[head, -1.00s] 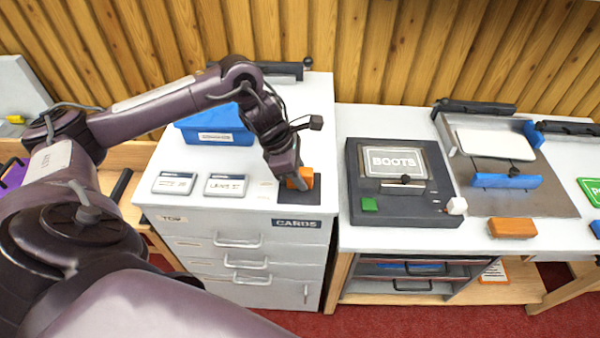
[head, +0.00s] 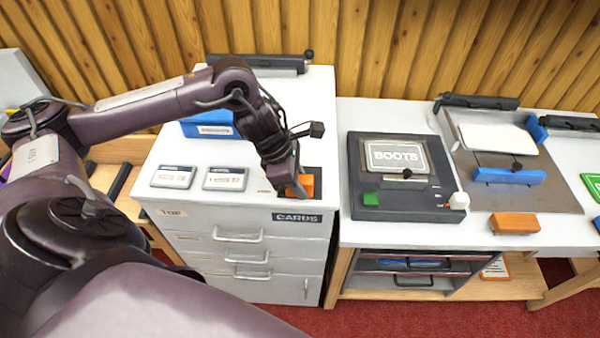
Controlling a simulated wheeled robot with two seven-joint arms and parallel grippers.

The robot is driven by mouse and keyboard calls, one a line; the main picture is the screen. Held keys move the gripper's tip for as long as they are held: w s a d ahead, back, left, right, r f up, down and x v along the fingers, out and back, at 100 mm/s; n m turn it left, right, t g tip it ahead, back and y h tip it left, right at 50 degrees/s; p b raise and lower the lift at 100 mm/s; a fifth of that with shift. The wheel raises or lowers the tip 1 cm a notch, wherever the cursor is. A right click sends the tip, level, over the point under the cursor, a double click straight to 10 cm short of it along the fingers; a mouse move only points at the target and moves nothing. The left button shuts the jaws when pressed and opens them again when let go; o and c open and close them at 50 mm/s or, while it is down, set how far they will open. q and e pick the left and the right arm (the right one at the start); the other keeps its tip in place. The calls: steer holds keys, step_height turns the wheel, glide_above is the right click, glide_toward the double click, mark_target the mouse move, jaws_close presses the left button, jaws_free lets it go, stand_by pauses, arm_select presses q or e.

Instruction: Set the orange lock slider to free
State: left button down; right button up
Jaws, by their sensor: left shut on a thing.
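The orange lock slider (head: 307,185) sits on a dark plate (head: 317,172) at the front right of the white cabinet top. It stands near the front end of that plate. My left gripper (head: 294,188) points down and is shut on the slider, covering its left part. Small pale labels (head: 265,193) lie left of the plate, too small to read and partly hidden. The cabinet's front carries a CARDS plate (head: 297,217) below the slider. My right gripper is not in view.
Two grey-white cards (head: 225,179) and a blue box (head: 206,126) are on the cabinet top. A dark bar (head: 256,64) lies at its back. To the right, a dark BOOTS device (head: 357,150) and an orange block (head: 514,223) stand on the bench.

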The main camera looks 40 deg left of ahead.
arm_select(q)
steer(key=c, duration=1.4)
jaws_free()
steer(key=shift+s+d, duration=0.1)
steer(key=shift+s, duration=0.05)
steer(key=shift+o, duration=1.4)
steer(key=shift+s, duration=0.1)
steer(key=shift+r, duration=0.15)
steer(key=shift+a+r, duration=0.25)
steer(key=shift+r, duration=0.1)
steer(key=b+v, duration=0.1)
steer(key=v, duration=0.5)
steer(key=shift+r, duration=0.4)
